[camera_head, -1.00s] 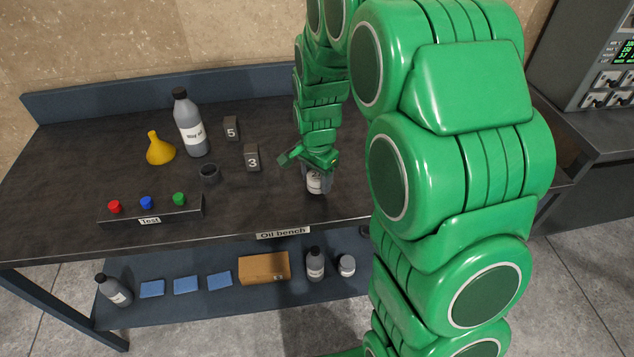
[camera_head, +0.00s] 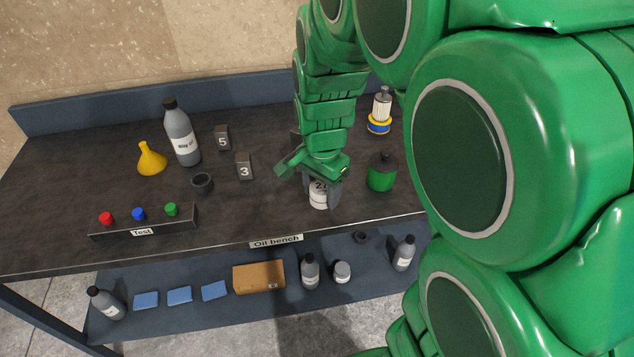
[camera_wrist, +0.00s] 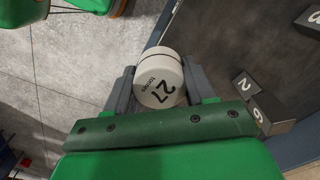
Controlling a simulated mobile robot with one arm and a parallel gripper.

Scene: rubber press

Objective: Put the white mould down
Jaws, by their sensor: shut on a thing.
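The white mould (camera_head: 319,197) is a short white cylinder near the front edge of the dark oil bench (camera_head: 245,215). It also shows in the wrist view (camera_wrist: 158,73), marked with a black 27. My gripper (camera_head: 319,188) points down at it, with one grey finger on each side. In the wrist view my gripper (camera_wrist: 155,88) is shut on the mould's sides. I cannot tell whether the mould's base touches the bench top. Part of the mould is hidden by the fingers in the head view.
A green can (camera_head: 381,172) stands just right of the mould, with a filter (camera_head: 380,110) behind it. Bare bench lies between ring and mould.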

